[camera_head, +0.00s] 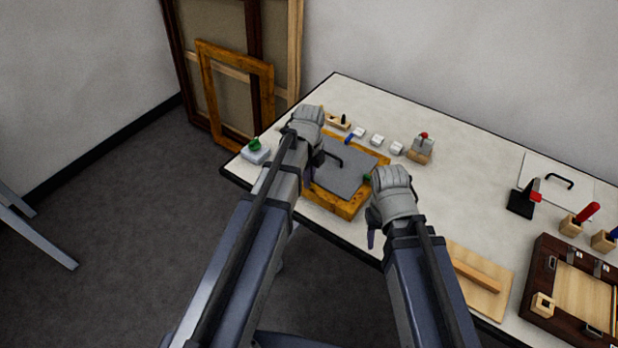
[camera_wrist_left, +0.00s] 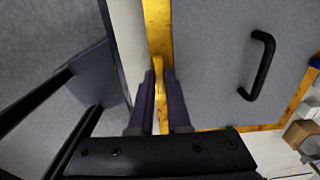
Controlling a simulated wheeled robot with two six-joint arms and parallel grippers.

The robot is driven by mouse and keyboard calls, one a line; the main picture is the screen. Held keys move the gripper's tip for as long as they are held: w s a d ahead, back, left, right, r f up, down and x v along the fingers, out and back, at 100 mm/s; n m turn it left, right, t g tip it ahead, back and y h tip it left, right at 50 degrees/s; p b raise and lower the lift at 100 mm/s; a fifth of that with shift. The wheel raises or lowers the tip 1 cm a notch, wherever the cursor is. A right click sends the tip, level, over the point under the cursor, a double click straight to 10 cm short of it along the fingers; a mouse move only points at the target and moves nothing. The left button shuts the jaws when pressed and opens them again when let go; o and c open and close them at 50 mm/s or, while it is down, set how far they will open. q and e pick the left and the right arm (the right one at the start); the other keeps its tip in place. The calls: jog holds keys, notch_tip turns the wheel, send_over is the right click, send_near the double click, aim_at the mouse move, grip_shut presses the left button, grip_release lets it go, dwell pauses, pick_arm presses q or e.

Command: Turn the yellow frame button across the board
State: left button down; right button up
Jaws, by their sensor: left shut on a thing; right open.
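The wooden frame (camera_head: 345,207) lies flat on the table with a grey board (camera_head: 345,178) inside it. The board has a black handle, which also shows in the left wrist view (camera_wrist_left: 259,65). In that view, my left gripper (camera_wrist_left: 159,88) is shut on the yellow button (camera_wrist_left: 158,66) at the frame's edge, beside the board. In the head view my left arm hides this button. A green button (camera_head: 367,178) sits on the frame's opposite side. My right gripper (camera_head: 371,238) is open and apart from the frame, near its right side; its fingers are mostly hidden.
Small white and wooden blocks (camera_head: 377,140) stand behind the frame. A green-topped block (camera_head: 256,151) stands at the left table edge. A wooden board (camera_head: 480,280), a black stand (camera_head: 522,200) and a dark tray (camera_head: 541,266) lie to the right. The table's back middle is clear.

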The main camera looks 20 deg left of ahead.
dwell(0.4)
pick_arm(q)
jog(key=n, duration=0.4)
jog(key=shift+n, duration=0.4)
jog(key=n, duration=0.4)
jog(key=shift+n, duration=0.3)
jog(key=n, duration=0.4)
jog(key=shift+n, duration=2.3)
jog(key=c, duration=0.9)
grip_release()
